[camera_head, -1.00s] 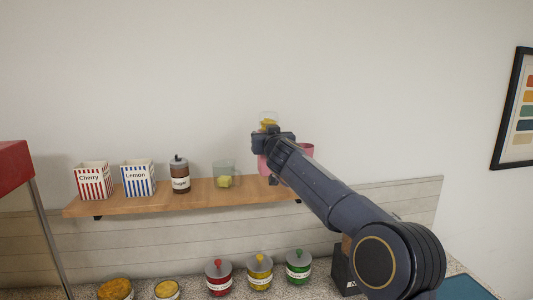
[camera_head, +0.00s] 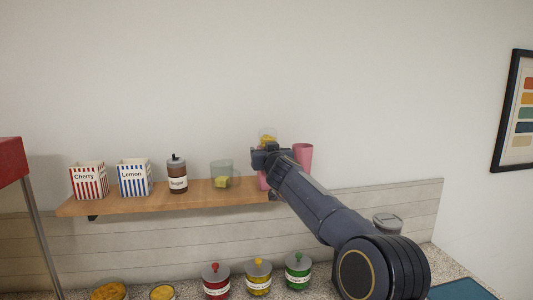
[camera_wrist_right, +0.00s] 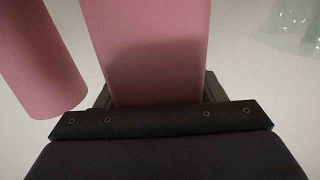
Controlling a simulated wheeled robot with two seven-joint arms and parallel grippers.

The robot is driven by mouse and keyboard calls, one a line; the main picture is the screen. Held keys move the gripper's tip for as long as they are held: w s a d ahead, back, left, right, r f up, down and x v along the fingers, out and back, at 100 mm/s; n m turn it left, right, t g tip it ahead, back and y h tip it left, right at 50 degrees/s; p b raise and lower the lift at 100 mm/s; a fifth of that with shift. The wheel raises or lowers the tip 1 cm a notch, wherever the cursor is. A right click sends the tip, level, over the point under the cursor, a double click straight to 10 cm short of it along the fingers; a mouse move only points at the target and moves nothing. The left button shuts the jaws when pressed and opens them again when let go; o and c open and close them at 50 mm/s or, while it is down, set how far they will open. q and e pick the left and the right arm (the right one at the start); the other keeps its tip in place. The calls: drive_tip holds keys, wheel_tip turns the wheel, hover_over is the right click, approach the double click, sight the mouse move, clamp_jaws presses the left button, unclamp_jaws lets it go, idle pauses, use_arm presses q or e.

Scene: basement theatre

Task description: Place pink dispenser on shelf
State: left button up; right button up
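The pink dispenser (camera_wrist_right: 158,50) is between the fingers of my right gripper (camera_wrist_right: 158,92), which is shut on it. In the head view the dispenser (camera_head: 262,182) is mostly hidden behind the gripper (camera_head: 268,158); a clear top with yellow contents (camera_head: 268,136) shows above. It is at the right part of the wooden shelf (camera_head: 150,204). I cannot tell whether its base touches the shelf. My left gripper is not in view.
A pink cup-like object (camera_head: 303,155) stands just right of the dispenser. A clear glass (camera_head: 221,174) with yellow contents, a brown bottle (camera_head: 177,175) and Lemon (camera_head: 134,178) and Cherry (camera_head: 89,181) boxes stand left on the shelf. Lidded jars (camera_head: 258,278) are below.

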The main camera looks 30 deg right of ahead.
drive_tip(key=shift+o, duration=0.8)
drive_tip(key=s+a+f+n+y+b, duration=0.1)
drive_tip(key=s+a+y+b, duration=0.2)
drive_tip(key=s, duration=0.7)
drive_tip(key=s+a+f+n+y+b, duration=0.15)
drive_tip(key=s+a, duration=0.35)
drive_tip(key=s, duration=0.5)
drive_tip(key=s+a+f+g+y, duration=0.1)
drive_tip(key=s+a+f+g, duration=0.2)
drive_tip(key=s+f, duration=0.7)
drive_tip(key=s+a+f+m+g+y, duration=0.1)
drive_tip(key=s+a+f+g, duration=0.2)
drive_tip(key=s+f, duration=0.7)
drive_tip(key=s+a+f+g+y, duration=0.1)
drive_tip(key=s+a+f+g, duration=0.2)
drive_tip(key=s+f, duration=0.7)
drive_tip(key=g, duration=0.2)
drive_tip(key=shift+s+f+g+y+p, duration=0.2)
drive_tip(key=shift+f+g+y+p, duration=0.1)
drive_tip(key=shift+f+g+y, duration=0.1)
